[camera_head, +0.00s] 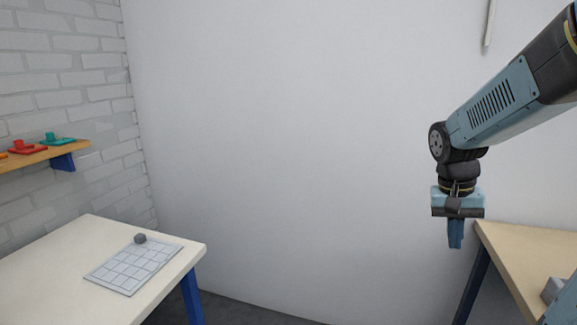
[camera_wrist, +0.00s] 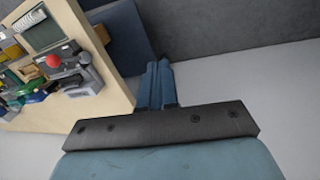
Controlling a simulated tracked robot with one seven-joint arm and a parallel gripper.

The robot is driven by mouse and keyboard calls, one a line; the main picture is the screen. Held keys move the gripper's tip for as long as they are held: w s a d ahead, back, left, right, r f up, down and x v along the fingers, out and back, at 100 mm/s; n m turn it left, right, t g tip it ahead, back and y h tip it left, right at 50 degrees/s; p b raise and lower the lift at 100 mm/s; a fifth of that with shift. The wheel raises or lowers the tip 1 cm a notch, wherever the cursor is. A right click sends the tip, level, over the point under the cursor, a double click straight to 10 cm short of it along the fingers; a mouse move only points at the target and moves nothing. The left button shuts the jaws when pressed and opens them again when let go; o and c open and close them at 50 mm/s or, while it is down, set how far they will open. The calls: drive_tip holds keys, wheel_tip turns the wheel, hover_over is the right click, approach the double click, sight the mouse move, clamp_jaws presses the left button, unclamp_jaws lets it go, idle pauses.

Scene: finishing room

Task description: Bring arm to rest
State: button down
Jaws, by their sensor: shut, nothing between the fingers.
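My gripper (camera_head: 455,246) hangs from my bent arm on the right side of the head view, fingers pointing down. It is in the air, near the left corner of the tan table, and holds nothing. In the wrist view the blue fingers of my gripper (camera_wrist: 160,66) are together and empty, and grey floor and the table's edge show beyond them.
A tan table (camera_head: 535,262) stands at the right; its top in the wrist view (camera_wrist: 118,88) carries several tools and parts, one with a red knob (camera_wrist: 53,61). A shelf (camera_head: 45,156) holds coloured pieces. Open space lies between the tables.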

drive_tip(key=s+a+r+n+t+y, duration=0.2)
drive_tip(key=s+a+r+n+t, duration=0.3)
drive_tip(key=s+a+r, duration=0.3)
drive_tip(key=shift+s+a+r+t, duration=0.35)
drive_tip(key=shift+a+t, duration=0.35)
drive_tip(key=shift+a, duration=1.1)
